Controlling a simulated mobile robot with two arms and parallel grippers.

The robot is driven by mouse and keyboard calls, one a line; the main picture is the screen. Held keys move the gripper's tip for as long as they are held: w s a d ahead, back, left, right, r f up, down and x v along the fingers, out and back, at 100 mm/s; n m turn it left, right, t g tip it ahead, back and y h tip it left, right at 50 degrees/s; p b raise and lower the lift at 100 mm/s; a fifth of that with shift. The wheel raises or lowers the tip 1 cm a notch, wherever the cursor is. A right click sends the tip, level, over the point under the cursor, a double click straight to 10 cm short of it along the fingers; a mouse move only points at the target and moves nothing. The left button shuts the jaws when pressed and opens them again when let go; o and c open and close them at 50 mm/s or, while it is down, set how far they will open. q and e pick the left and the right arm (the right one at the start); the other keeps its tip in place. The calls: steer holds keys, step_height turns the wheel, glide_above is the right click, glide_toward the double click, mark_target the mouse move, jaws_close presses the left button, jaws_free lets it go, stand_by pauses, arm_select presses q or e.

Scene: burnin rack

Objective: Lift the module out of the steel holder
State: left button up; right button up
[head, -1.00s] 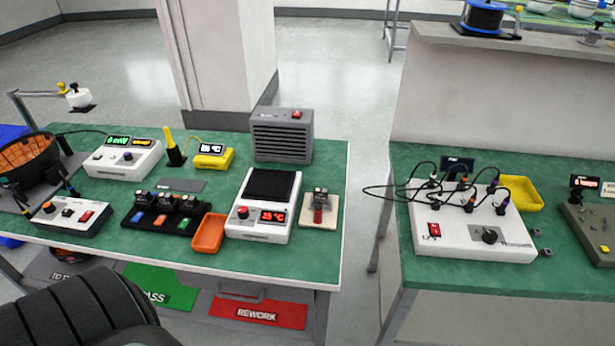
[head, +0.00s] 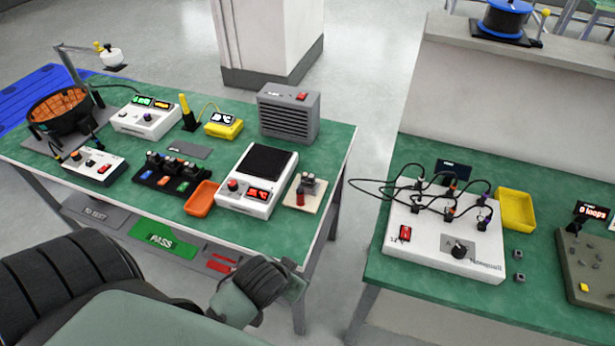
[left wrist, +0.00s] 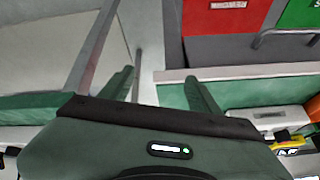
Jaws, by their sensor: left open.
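A beige board (head: 299,198) lies near the right edge of the left table, beside the white hot plate unit. A small grey and dark piece (head: 308,183) with a red part in front stands on it. I cannot tell for sure whether this is the steel holder with its module; the details are too small. My left gripper (head: 297,287) is low in front of that table, well apart from the board. In the left wrist view, its two green fingers (left wrist: 160,88) are spread with nothing between them. My right gripper is in neither view.
The white unit (head: 245,205) with red display and the orange tray (head: 201,198) sit left of the board. A grey vented box (head: 288,115) stands behind. A floor gap separates this table from the right table with its wired white box (head: 440,258) and yellow tray (head: 515,210).

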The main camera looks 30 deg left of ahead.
mark_target(307, 179)
arm_select(q)
steer(key=w+a, duration=0.1)
steer(key=w, duration=0.1)
steer(key=w+a+r+n+t, duration=0.1)
steer(key=w, duration=0.1)
steer(key=w+a+r+t+y, duration=0.1)
steer(key=w, duration=0.1)
steer(key=shift+a, duration=0.35)
steer(key=w+a+r+t, duration=0.1)
steer(key=w+a, duration=0.1)
steer(key=w, duration=0.2)
steer(key=w+a+r+n+t, duration=0.1)
steer(key=w+a+t, duration=0.1)
steer(key=w, duration=0.2)
steer(key=w+a+r+n+t+y, duration=0.1)
steer(key=w+a+r, duration=0.1)
steer(key=w, duration=0.2)
steer(key=shift+a+t, duration=0.3)
steer(key=shift+a, duration=0.1)
steer(key=shift+r+p+x, duration=0.2)
steer(key=shift+p+x, duration=0.15)
steer(key=shift+x, duration=0.7)
steer(key=shift+p+x, duration=0.5)
steer(key=shift+x, duration=2.5)
steer(key=shift+r, duration=0.15)
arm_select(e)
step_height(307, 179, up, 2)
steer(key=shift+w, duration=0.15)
